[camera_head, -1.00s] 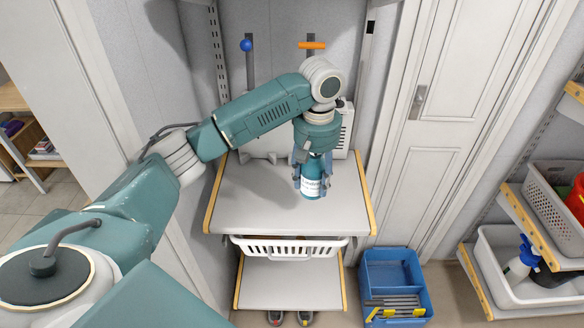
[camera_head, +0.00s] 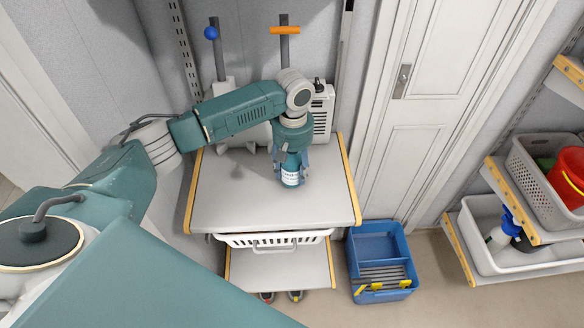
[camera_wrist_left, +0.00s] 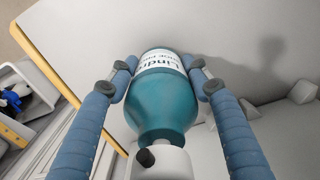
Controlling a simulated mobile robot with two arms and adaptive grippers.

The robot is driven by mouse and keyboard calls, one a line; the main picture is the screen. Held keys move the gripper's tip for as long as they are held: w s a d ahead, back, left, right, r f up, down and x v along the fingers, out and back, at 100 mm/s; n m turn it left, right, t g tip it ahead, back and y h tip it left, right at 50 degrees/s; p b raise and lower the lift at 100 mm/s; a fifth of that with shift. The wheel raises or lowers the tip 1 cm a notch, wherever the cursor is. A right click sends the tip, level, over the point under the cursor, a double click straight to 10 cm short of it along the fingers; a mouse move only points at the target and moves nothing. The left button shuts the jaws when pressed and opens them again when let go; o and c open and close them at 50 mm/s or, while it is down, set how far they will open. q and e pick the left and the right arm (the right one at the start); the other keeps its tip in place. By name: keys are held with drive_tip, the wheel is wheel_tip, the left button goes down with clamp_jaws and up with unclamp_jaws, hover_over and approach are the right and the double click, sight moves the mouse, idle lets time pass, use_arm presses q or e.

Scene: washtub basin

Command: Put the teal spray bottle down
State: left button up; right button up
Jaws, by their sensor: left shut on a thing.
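The teal spray bottle (camera_head: 291,172) with a white label is upright at the grey shelf top (camera_head: 240,207), towards its right side. I cannot tell for sure whether its base touches the surface. My left gripper (camera_head: 291,166) comes down from above and is shut on the bottle, one finger on each side. In the left wrist view the bottle (camera_wrist_left: 162,100) lies between the two blue fingers (camera_wrist_left: 160,75), its label facing away at the top. Its upper end is partly hidden by the gripper in the head view. My right gripper is not in view.
A white appliance (camera_head: 322,110) stands behind the arm at the back of the shelf. Below are a white basket (camera_head: 275,240) and a blue crate (camera_head: 380,255) on the floor. At right, shelves hold a grey basket (camera_head: 540,185) and a white bin (camera_head: 510,262). The shelf's front is clear.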

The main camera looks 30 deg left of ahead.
use_arm(q)
drive_tip(key=shift+s+d+f, duration=0.1)
drive_tip(key=shift+s+f, duration=0.05)
drive_tip(key=shift+f, duration=0.1)
drive_tip(key=o, duration=1.4)
drive_tip(key=shift+o, duration=0.2)
